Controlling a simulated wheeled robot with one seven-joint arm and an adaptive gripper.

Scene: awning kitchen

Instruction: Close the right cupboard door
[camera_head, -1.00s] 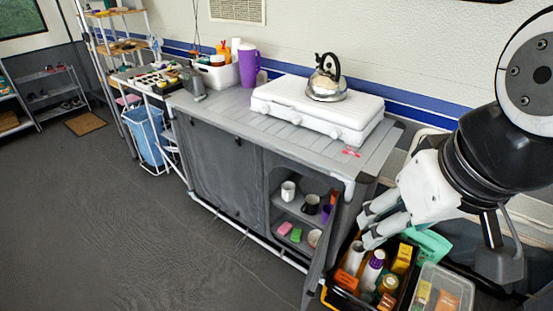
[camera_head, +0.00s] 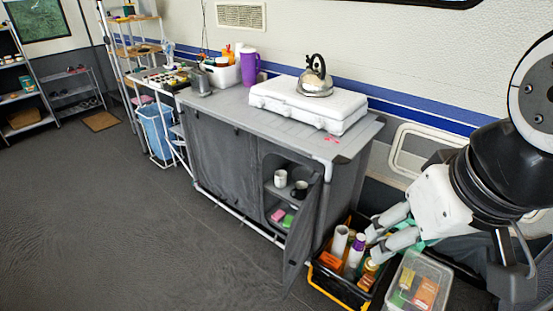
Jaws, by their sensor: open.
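The right cupboard door (camera_head: 303,233) is a narrow grey panel that stands swung open, out from the right side of the grey cupboard (camera_head: 222,158). The opening shows shelves with a white mug (camera_head: 280,178), a dark mug (camera_head: 299,189), a pink item (camera_head: 278,214) and a green item (camera_head: 287,221). My gripper (camera_head: 372,236) is white and grey, at the right, above the crate. Its fingers are apart and hold nothing visible. It is to the right of the door and does not appear to touch it.
A black and yellow crate (camera_head: 325,286) of bottles and boxes stands on the floor right of the door. A clear bin (camera_head: 437,270) is beside it. A kettle (camera_head: 316,79) sits on a white stove (camera_head: 310,104) on the counter. The floor left of the door is clear.

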